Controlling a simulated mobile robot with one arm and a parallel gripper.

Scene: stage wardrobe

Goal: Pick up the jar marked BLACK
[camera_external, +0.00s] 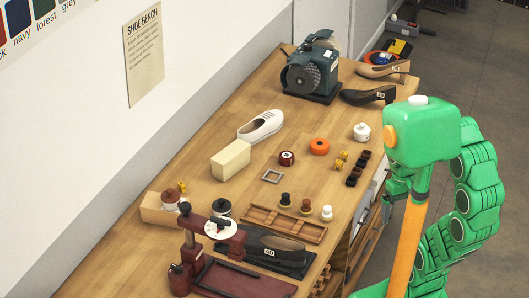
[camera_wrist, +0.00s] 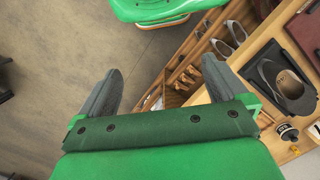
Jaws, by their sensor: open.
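Several small jars or pots stand on the wooden bench (camera_external: 225,120) in the external view, and no label reading BLACK is legible. A white pot (camera_external: 362,132) is near the right edge. Small pieces with a black top (camera_external: 285,200), brown top (camera_external: 305,206) and white top (camera_external: 327,212) stand by a wooden tray. A black-topped piece (camera_wrist: 287,132) shows in the wrist view. My gripper (camera_wrist: 160,75) is open and empty, over the floor beside the bench.
A dark shoe on a black pad (camera_external: 275,250), a maroon press (camera_external: 215,260), a wooden tray (camera_external: 283,224), a white shoe (camera_external: 260,126), a cream block (camera_external: 230,160) and a grinder (camera_external: 312,70) crowd the bench. Shelves with shoes (camera_wrist: 222,46) are under its edge.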

